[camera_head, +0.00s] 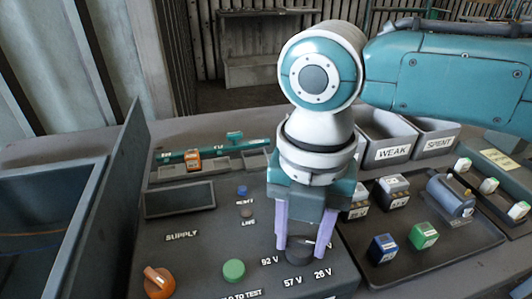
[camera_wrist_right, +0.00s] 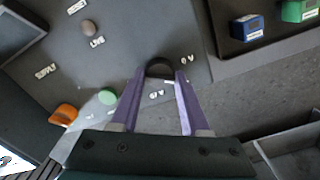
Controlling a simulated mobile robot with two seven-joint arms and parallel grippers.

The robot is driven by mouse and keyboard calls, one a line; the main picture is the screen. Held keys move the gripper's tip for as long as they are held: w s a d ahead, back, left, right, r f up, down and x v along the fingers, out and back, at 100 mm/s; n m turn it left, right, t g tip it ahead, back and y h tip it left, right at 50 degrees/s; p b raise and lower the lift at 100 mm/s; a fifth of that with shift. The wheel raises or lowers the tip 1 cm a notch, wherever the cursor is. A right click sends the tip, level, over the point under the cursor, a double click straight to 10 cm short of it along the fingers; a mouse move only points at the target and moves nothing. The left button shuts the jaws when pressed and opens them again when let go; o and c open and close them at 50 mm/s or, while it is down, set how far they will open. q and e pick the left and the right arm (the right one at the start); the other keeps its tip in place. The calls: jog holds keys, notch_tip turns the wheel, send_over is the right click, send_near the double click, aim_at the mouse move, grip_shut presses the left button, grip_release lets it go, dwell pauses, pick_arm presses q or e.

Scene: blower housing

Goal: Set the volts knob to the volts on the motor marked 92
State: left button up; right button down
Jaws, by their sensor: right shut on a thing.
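The dark volts knob (camera_head: 298,250) sits on the grey supply panel (camera_head: 215,215), with labels 92 V, 57 V and 26 V beside it and one more partly hidden. My right gripper (camera_head: 301,250) points down with its purple fingers on either side of the knob, shut on it. In the right wrist view the knob (camera_wrist_right: 159,67) shows between the fingertips (camera_wrist_right: 160,78); I cannot tell its pointed mark for sure. A blue-grey motor (camera_head: 451,196) lies in the dark tray on the right; I cannot read its marking. My left gripper is not in view.
An orange knob (camera_head: 158,282) and a green button (camera_head: 234,269) are on the panel left of the volts knob. Blue (camera_head: 382,248) and green (camera_head: 423,235) blocks stand in the right tray. Bins marked WEAK (camera_head: 390,142) and SPENT (camera_head: 436,137) are behind.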

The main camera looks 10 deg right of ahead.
jog(key=m+p, duration=0.1)
jog(key=m, duration=0.1)
jog(key=m+p, duration=0.1)
jog(key=shift+r+m, duration=0.2)
jog(key=shift+m, duration=0.2)
jog(key=m+p, duration=0.3)
jog(key=m, duration=0.1)
jog(key=shift+m, duration=0.3)
jog(key=m+p, duration=0.1)
jog(key=m, duration=0.2)
jog(key=shift+m, duration=0.3)
jog(key=m+p, duration=0.2)
jog(key=m, duration=0.2)
jog(key=m+p, duration=0.1)
jog(key=m, duration=0.3)
jog(key=shift+f, duration=0.1)
jog(key=m+p, duration=0.1)
jog(key=m, duration=0.2)
jog(key=shift+m, duration=0.3)
jog(key=m, duration=0.3)
jog(key=shift+m, duration=0.3)
jog(key=shift+m+p, duration=0.35)
jog(key=shift+m, duration=1.05)
